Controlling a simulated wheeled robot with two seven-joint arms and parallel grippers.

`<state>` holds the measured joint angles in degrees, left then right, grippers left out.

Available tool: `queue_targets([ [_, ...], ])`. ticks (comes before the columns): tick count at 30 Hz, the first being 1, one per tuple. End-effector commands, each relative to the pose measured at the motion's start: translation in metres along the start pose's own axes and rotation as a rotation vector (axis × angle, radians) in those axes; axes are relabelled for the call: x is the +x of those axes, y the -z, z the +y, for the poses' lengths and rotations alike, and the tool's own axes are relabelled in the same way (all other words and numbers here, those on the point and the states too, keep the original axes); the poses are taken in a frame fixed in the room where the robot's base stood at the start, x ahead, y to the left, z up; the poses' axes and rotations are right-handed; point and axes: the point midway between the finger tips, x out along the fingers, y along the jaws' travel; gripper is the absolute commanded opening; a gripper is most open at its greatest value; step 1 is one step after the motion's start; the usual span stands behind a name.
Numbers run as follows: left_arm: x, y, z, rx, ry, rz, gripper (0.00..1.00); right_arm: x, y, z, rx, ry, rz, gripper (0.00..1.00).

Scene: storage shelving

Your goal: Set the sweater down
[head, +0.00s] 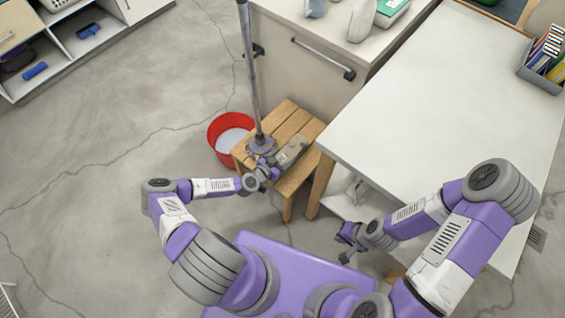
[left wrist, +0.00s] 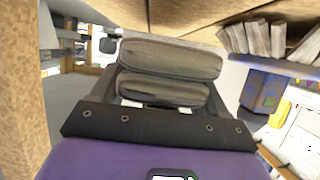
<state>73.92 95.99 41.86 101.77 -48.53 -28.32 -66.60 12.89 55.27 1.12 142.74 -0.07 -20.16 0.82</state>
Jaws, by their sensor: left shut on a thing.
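A small grey-beige folded thing, which I take for the sweater (head: 291,152), is at the top of the wooden stool (head: 284,122). My left gripper (head: 268,170) is at the stool's near side, against the sweater's left end, and is shut on it. Its fingertips are hard to make out. In the left wrist view, dark grey rounded layers fill the space before the gripper; I cannot tell finger pads from cloth there. Whether the sweater rests fully on the stool is unclear. My right gripper (head: 346,245) is away to the right, near the white table, its jaws too small to read.
A grey pole (head: 250,75) with a round grey end stands at the stool's left part. A red bucket (head: 229,135) is on the floor left of the stool. A white table (head: 430,95) and a cabinet (head: 310,60) close off the right and back.

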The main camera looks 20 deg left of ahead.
Motion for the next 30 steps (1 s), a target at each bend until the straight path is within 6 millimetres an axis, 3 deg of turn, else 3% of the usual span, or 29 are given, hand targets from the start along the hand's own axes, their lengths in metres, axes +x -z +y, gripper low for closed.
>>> queue_targets([
  [8,0.014,-0.033,-0.001,-0.003,0.003,0.001,0.34,0.019,0.001,0.007,0.0,0.0,0.001,0.0],
  [18,0.014,-0.034,-0.001,0.0,0.001,0.001,0.34,0.017,0.001,0.006,0.0,0.0,0.001,0.0],
  [19,0.014,-0.035,-0.001,0.001,0.001,0.0,0.76,0.017,0.001,0.006,0.0,0.0,0.001,0.0],
  [24,0.014,-0.035,-0.001,0.0,0.001,0.0,1.0,0.017,0.001,0.006,0.0,0.0,0.001,0.0],
  [30,0.014,-0.034,0.0,0.0,0.001,0.0,1.0,0.017,0.001,0.006,0.0,0.0,0.001,0.0],
])
